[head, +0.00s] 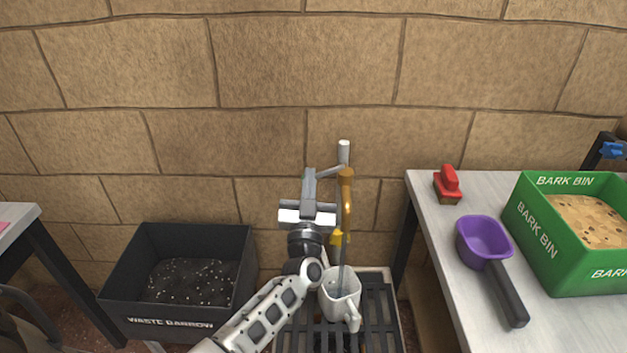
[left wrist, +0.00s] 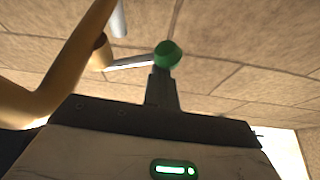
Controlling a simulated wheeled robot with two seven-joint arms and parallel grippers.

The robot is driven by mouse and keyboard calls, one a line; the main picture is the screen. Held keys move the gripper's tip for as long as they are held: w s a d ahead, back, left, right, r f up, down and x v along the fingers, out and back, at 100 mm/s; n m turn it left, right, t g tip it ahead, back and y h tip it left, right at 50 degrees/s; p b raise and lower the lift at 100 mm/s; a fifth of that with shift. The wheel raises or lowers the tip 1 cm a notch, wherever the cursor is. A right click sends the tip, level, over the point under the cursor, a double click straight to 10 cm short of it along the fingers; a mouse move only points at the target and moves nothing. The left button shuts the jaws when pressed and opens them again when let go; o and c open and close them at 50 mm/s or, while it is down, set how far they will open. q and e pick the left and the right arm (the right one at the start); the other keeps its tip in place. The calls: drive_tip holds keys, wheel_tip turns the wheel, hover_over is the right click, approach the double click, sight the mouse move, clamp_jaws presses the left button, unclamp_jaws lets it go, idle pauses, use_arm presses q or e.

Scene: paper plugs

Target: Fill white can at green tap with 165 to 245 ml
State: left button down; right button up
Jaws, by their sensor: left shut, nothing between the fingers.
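The white can (head: 335,308) stands upright on the slatted grate under the brass tap spout (head: 346,200), its handle toward me. A thin pale streak runs from the nozzle into the can's mouth and looks like water; the level inside is unclear. My left gripper (head: 309,180) is shut and empty, raised beside the tap, left of the spout. In the left wrist view, the tap's round green knob (left wrist: 168,54) is just beyond my shut fingertips (left wrist: 162,72). I cannot tell whether they touch it. My gripper mostly covers the knob in the head view.
A dark waste barrow (head: 180,322) is left of the grate (head: 388,305). On the right table (head: 430,215) are a red-handled brush (head: 448,183), a purple scoop (head: 484,240) and a green bark bin (head: 541,250). A brick wall stands close behind the tap.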

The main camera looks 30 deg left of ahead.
drive_tip(key=shift+s+a+f, duration=0.1)
drive_tip(key=shift+s+f, duration=0.1)
idle(0.6)
drive_tip(key=shift+w+r, duration=0.15)
drive_tip(key=shift+w, duration=0.05)
idle(0.8)
drive_tip(key=shift+s, duration=0.1)
idle(0.7)
